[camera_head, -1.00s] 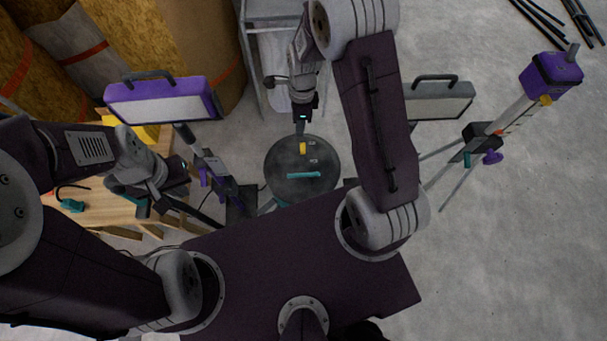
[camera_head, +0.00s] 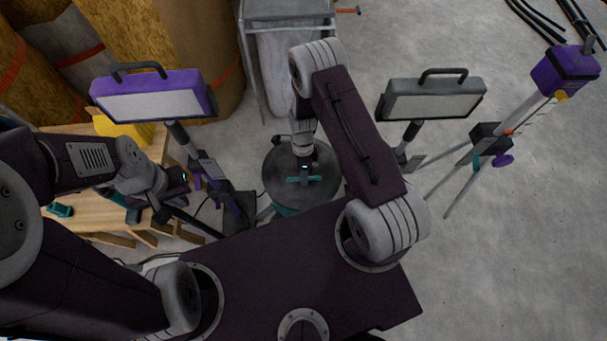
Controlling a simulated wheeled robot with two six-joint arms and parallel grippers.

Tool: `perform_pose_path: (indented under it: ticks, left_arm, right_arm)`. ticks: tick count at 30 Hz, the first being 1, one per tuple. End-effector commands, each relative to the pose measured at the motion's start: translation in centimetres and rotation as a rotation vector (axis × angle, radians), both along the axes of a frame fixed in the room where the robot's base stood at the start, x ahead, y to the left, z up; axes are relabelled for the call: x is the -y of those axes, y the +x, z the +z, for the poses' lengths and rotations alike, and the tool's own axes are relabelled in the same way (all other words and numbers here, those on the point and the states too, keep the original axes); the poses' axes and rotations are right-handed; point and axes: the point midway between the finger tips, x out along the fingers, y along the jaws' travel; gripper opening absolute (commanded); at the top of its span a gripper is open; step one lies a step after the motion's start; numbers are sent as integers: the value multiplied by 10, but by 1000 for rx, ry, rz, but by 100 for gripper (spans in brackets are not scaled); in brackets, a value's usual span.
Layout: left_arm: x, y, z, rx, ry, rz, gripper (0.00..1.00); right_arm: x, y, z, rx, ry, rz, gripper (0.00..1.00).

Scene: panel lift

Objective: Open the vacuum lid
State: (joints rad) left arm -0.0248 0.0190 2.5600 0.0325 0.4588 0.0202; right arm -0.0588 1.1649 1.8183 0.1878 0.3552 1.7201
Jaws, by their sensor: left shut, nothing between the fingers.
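The vacuum (camera_head: 280,208) stands on the floor in the middle of the view, seen from above, with a dark round lid (camera_head: 322,192). A teal bar handle (camera_head: 316,180) lies across the lid. My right gripper (camera_head: 304,178) is over the lid at the handle's middle and covers part of it. I cannot tell whether its fingers are open or shut on the handle. My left gripper (camera_head: 148,212) is shut and empty, well left of the vacuum, beside the wooden table.
A purple work lamp (camera_head: 152,105) stands left of the vacuum, a grey lamp (camera_head: 435,98) to the right. A purple-headed tripod (camera_head: 564,75) is at the far right. A metal rack (camera_head: 288,15) stands behind. The wooden table (camera_head: 97,200) is at left. The right floor is mostly clear.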

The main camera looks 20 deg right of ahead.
Motion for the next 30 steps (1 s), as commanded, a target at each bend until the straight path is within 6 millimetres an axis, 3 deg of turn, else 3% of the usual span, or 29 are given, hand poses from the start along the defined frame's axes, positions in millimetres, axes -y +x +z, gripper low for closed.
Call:
perform_pose_path:
  ticks: [7,11,12,30]
  left_arm:
    - [0,0,0,0,0,0,0]
    - [0,0,0,0,0,0,0]
    - [0,0,0,0,0,0,0]
    - [0,0,0,0,0,0,0]
  right_arm:
    - [0,0,-2,1,0,0,36]
    - [0,0,-1,1,0,0,3]
    - [0,0,-1,1,0,0,0]
    - [0,0,-1,2,0,0,0]
